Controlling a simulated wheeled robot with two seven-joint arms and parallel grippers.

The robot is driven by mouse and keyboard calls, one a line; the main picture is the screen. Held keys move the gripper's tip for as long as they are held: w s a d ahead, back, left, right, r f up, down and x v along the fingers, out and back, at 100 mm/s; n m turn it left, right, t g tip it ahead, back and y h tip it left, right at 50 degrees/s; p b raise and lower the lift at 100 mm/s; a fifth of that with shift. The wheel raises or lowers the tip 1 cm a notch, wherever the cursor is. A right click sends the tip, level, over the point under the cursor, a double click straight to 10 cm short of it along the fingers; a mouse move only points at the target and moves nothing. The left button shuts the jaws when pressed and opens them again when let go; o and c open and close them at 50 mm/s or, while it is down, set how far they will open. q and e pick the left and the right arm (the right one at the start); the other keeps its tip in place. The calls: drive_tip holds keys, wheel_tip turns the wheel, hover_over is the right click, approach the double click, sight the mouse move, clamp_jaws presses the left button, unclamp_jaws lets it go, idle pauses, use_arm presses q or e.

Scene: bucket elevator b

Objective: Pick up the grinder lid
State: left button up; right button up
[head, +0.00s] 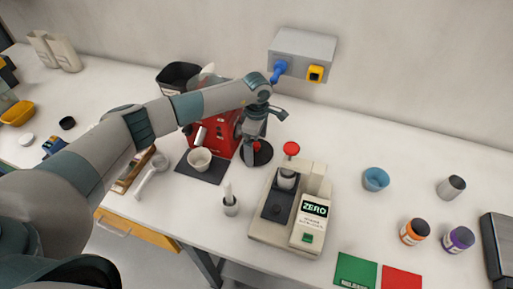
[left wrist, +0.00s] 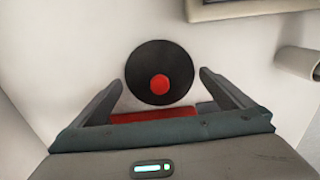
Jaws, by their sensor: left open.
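The grinder lid is a black disc with a red knob; in the left wrist view the lid (left wrist: 150,60) lies between and just beyond my fingertips. In the head view the lid (head: 263,156) shows on the white table, right of the red machine, partly hidden by my gripper. My left gripper (head: 250,150) is open above it, fingers pointing down. It also shows in the left wrist view (left wrist: 160,82), with empty space between its fingers. My right gripper is in neither view.
The red machine (head: 216,140) stands close left of my gripper, with a white cup (head: 199,159) on a dark mat. A scale with a ZERO display (head: 314,210) stands to the right. A wall box (head: 302,52) with a blue lever is behind.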

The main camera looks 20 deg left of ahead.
use_arm(q)
drive_tip(key=shift+f, duration=0.3)
drive_tip(key=shift+c, duration=0.6)
drive_tip(key=c, duration=0.8)
drive_tip(key=shift+r, duration=0.1)
